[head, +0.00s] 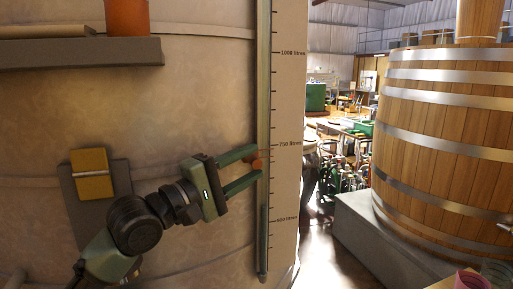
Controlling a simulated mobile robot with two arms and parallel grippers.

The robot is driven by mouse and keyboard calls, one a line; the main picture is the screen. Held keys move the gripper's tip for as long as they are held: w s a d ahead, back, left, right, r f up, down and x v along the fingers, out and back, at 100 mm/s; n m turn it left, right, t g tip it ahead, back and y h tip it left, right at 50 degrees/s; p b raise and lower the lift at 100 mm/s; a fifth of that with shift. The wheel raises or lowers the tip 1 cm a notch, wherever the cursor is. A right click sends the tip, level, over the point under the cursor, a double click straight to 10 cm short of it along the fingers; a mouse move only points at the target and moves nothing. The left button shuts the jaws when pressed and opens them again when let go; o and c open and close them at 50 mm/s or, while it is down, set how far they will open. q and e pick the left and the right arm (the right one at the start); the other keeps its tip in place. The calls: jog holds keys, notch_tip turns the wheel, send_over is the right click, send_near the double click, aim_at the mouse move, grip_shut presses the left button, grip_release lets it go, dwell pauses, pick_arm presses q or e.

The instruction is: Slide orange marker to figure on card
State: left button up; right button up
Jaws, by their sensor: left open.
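The orange marker (257,162) sits on the upright gauge tube (264,100), a little below the 750 litres mark. The scale strip (286,120) beside the tube reads 1000, 750 and 500 litres from top to bottom. My left gripper (256,164) is open, one finger above the marker and one below it. I cannot tell whether either finger touches it. My right gripper is not in view.
A grey shelf (80,54) with an orange pot (127,17) juts from the tank wall at upper left. A large wooden vat (445,135) stands on a stone plinth (375,245) at the right. Open floor shows between, with benches and bottles behind.

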aim_at(250, 162)
pick_arm(q)
jog(key=x, duration=0.3)
jog(key=shift+r+p, duration=0.15)
jog(key=shift+p, duration=0.25)
jog(key=shift+x, duration=0.95)
jog(key=shift+w+f, duration=0.1)
jog(key=shift+f, duration=0.1)
jog(key=shift+c, duration=0.5)
grip_shut()
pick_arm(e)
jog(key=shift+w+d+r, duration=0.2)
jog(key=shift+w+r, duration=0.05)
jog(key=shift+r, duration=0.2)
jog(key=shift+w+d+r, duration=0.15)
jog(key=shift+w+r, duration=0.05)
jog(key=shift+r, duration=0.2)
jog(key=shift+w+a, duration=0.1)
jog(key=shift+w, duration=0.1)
